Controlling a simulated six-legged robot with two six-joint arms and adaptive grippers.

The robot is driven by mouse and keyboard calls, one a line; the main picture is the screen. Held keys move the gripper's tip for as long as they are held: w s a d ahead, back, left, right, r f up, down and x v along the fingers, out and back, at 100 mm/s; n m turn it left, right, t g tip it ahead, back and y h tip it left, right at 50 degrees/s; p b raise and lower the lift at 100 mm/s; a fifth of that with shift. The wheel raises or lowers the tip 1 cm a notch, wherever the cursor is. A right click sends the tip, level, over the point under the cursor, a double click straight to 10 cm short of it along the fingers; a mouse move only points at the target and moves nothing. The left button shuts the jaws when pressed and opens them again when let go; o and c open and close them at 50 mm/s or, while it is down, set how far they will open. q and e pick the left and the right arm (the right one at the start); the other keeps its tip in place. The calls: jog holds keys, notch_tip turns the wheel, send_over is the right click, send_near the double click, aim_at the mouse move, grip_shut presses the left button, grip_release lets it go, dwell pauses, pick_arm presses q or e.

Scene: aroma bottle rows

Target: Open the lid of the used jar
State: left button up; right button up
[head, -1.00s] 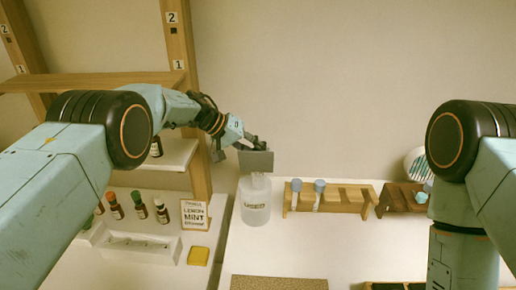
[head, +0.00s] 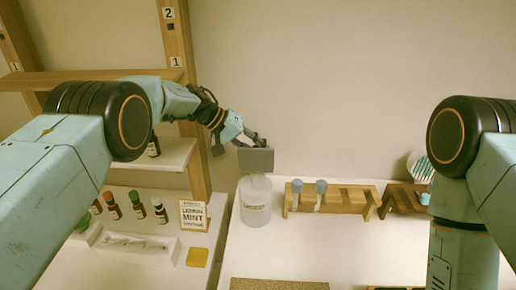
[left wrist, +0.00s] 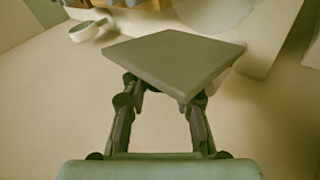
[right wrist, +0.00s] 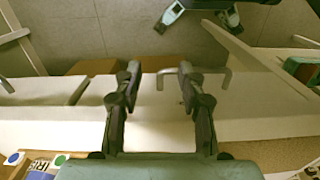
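The used jar (head: 255,207) is a translucent white container with a label, standing upright near the left edge of the right-hand white table. A flat grey square lid (head: 256,159) is just above the jar's mouth in the head view. My left gripper (head: 252,141) is shut on this lid. In the left wrist view the lid (left wrist: 175,60) sits at the tips of my left fingers (left wrist: 160,90). Whether its lower edge touches the jar is hard to tell. My right gripper (right wrist: 158,88) is open and empty in the right wrist view; its fingers are not visible in the head view.
A wooden rack (head: 335,205) with blue-capped tubes stands right of the jar, and a darker rack (head: 401,208) beyond it. Left are a LEMON MINT card (head: 193,215), a yellow block (head: 197,257), small bottles (head: 138,206) and a white tray (head: 130,254).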

pick_arm(q)
jog(key=o, duration=0.4)
jog(key=shift+a+r, duration=0.15)
jog(key=shift+a, duration=0.05)
jog(key=shift+d, duration=0.15)
jog(key=shift+r, duration=0.1)
notch_tip(320, 180, up, 8)
jog(key=shift+s+r, duration=0.1)
jog(key=shift+r, duration=0.7)
